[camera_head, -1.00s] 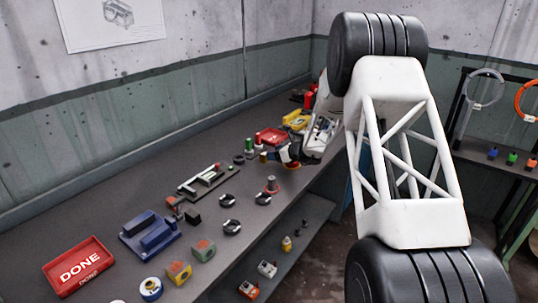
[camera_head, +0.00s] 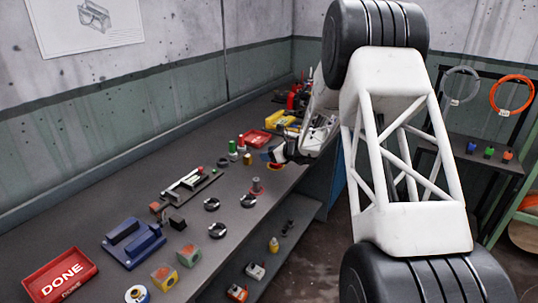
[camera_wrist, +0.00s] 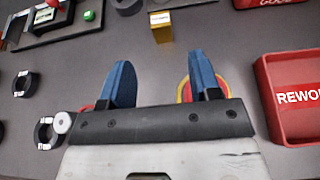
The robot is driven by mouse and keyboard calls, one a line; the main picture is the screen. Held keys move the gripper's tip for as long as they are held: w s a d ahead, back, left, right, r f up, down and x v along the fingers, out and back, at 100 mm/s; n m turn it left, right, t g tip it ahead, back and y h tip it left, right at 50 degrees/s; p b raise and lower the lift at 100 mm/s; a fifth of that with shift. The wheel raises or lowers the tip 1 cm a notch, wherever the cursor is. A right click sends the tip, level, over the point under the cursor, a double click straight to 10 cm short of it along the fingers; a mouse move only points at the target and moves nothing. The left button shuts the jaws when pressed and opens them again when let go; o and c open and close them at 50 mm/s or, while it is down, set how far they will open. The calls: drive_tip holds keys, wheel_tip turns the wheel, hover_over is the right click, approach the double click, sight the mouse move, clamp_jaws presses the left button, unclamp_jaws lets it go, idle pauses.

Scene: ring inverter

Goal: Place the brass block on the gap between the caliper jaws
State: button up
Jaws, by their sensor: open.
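The brass block (camera_wrist: 161,27) stands on the bench in the wrist view, ahead of my fingertips and roughly between them in the picture. It also shows in the head view (camera_head: 247,159), just left of my gripper. My gripper (camera_wrist: 158,62) is open, with two blue fingers apart and nothing between them. In the head view my gripper (camera_head: 277,155) is over the bench's front edge area. The caliper (camera_head: 188,184) lies on the bench left of the block. Part of it shows at the wrist view's top left (camera_wrist: 62,32); its jaw gap is not clear.
A red REWORK tray (camera_wrist: 292,95) stands right of my fingers. A red and yellow disc (camera_wrist: 184,90) is partly hidden behind the right finger. Dark rings (camera_wrist: 45,132) lie to the left. A blue fixture (camera_head: 133,243) and a red DONE tray (camera_head: 60,277) stand at the near end.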

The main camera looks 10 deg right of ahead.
drive_tip(key=shift+s+a+r, duration=0.25)
drive_tip(key=shift+r, duration=0.15)
drive_tip(key=s+a+r+n+g+h, duration=0.1)
drive_tip(key=s+a+r+n+g, duration=0.15)
drive_tip(key=s+r+n, duration=0.55)
drive_tip(key=s+a+r+n+g, duration=0.2)
drive_tip(key=s+a+r, duration=0.15)
drive_tip(key=s, duration=0.85)
drive_tip(key=s+a+r+n+g+h, duration=0.1)
drive_tip(key=s+a+r+n+g, duration=0.25)
drive_tip(key=s, duration=0.65)
drive_tip(key=s+d+r+n+h, duration=0.1)
drive_tip(key=s+n, duration=0.3)
drive_tip(key=s, duration=0.7)
drive_tip(key=s+d+r+n+h, duration=0.1)
drive_tip(key=s+n+h, duration=0.3)
drive_tip(key=s, duration=0.6)
drive_tip(key=s+d+r+n+t+h, duration=0.1)
drive_tip(key=s+n, duration=0.4)
drive_tip(key=s, duration=0.6)
drive_tip(key=shift+s+d+h, duration=0.3)
drive_tip(key=shift+d+h, duration=0.5)
drive_tip(key=shift+o, duration=0.4)
drive_tip(key=shift+r, duration=0.1)
